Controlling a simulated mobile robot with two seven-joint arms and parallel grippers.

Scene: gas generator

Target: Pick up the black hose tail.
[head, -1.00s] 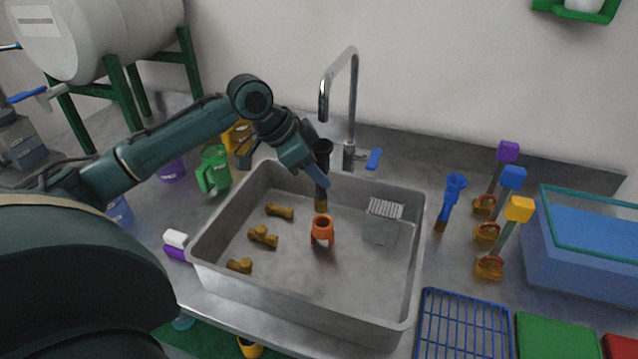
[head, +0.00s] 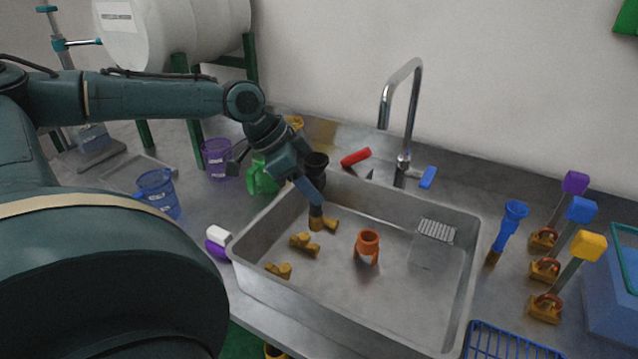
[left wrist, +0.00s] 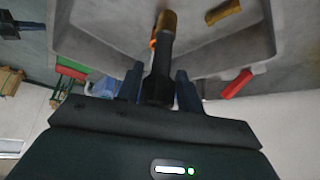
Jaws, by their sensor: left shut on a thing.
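The black hose tail (head: 315,166) has a wide dark cup at the top and a brass-coloured lower end. My left gripper (head: 312,192) is shut on it and holds it upright over the left part of the sink (head: 420,318). In the left wrist view the hose tail (left wrist: 160,72) stands between the two fingers of the left gripper (left wrist: 158,84), its brass end pointing away. In the head view its lower end is beside a brass piece, and I cannot tell if they touch. My right gripper is not in view.
Several brass pieces (head: 304,244) and an orange ring on legs (head: 367,243) are in the sink. A tap (head: 403,110) and a red handle (head: 355,156) stand behind it. A blue hose tail (head: 507,228) is at right. A green jug (head: 263,178) is at left.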

